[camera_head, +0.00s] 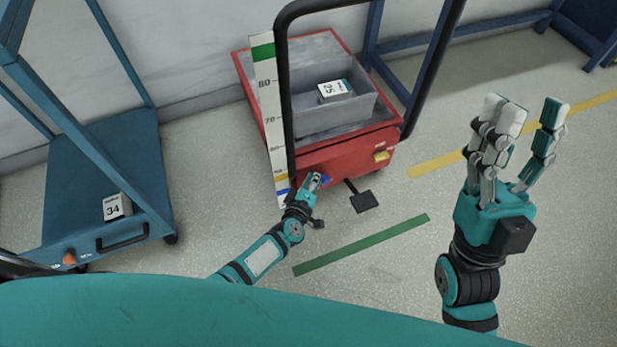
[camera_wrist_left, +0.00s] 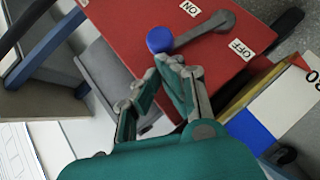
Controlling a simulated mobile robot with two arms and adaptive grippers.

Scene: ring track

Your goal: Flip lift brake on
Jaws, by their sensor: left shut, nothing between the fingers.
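The lift brake lever (camera_wrist_left: 205,32) is a grey arm with a blue knob (camera_wrist_left: 160,40) on the red cart's face. It lies between a white ON label (camera_wrist_left: 188,8) and a white OFF label (camera_wrist_left: 241,49). My left gripper (camera_wrist_left: 173,64) is shut and empty, its fingertips right beside the knob; I cannot tell whether they touch. In the head view, my left gripper (camera_head: 315,179) is at the front of the red cart (camera_head: 340,160), with the blue knob (camera_head: 326,180) at its tips. My right gripper (camera_head: 527,112) is open and empty, raised right of the cart.
A grey bin (camera_head: 370,110) with a box marked 25 (camera_head: 336,91) sits on the cart. A height scale (camera_head: 268,110) and a black handle frame (camera_head: 282,90) stand beside it. A black pedal (camera_head: 361,201) sticks out in front. A blue trolley (camera_head: 80,180) stands left. Floor at right is clear.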

